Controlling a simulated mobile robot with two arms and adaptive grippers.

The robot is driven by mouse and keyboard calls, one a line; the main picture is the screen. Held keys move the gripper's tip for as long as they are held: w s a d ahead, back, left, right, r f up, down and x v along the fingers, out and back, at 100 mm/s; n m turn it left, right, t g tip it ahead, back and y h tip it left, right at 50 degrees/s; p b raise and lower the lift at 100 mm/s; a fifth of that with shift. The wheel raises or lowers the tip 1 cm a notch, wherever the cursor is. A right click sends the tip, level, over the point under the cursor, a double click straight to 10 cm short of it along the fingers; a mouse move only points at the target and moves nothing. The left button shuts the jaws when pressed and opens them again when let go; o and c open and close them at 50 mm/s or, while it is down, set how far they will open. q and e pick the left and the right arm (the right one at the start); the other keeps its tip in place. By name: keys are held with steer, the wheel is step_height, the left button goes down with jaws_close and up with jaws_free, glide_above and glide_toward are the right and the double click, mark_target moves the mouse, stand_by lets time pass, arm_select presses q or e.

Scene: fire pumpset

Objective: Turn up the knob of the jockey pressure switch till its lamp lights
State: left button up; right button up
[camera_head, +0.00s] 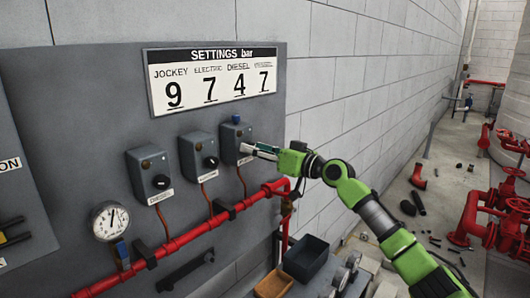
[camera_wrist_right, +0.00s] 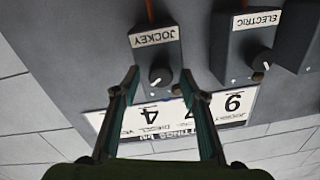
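The jockey pressure switch (camera_head: 230,139) is the rightmost of three grey boxes on the panel, with a blue part on top. Its black knob (camera_wrist_right: 160,74) has a white pointer mark and shows in the right wrist view under the upside-down JOCKEY label (camera_wrist_right: 154,36). My right gripper (camera_head: 248,149) is at the front of this box. In the right wrist view its two fingers (camera_wrist_right: 161,79) are apart, one on each side of the knob; I cannot tell whether they touch it. My left gripper is not in view.
The electric switch (camera_head: 198,157) and another switch box (camera_head: 149,174) sit to the left. A settings board (camera_head: 212,78) above reads 9 for jockey. A red pipe (camera_head: 190,236) and a gauge (camera_head: 109,221) are below. A dark bin (camera_head: 306,258) stands lower right.

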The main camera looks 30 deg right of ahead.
steer(key=v, duration=1.1)
steer(key=shift+s, duration=0.35)
steer(key=shift+d, duration=0.15)
steer(key=w+a+h+b, duration=0.1)
steer(key=w+a+b, duration=0.3)
steer(key=w, duration=0.7)
steer(key=shift+w+a+m+b, duration=0.35)
steer(key=shift+a+m+b, duration=0.05)
steer(key=shift+b, duration=0.6)
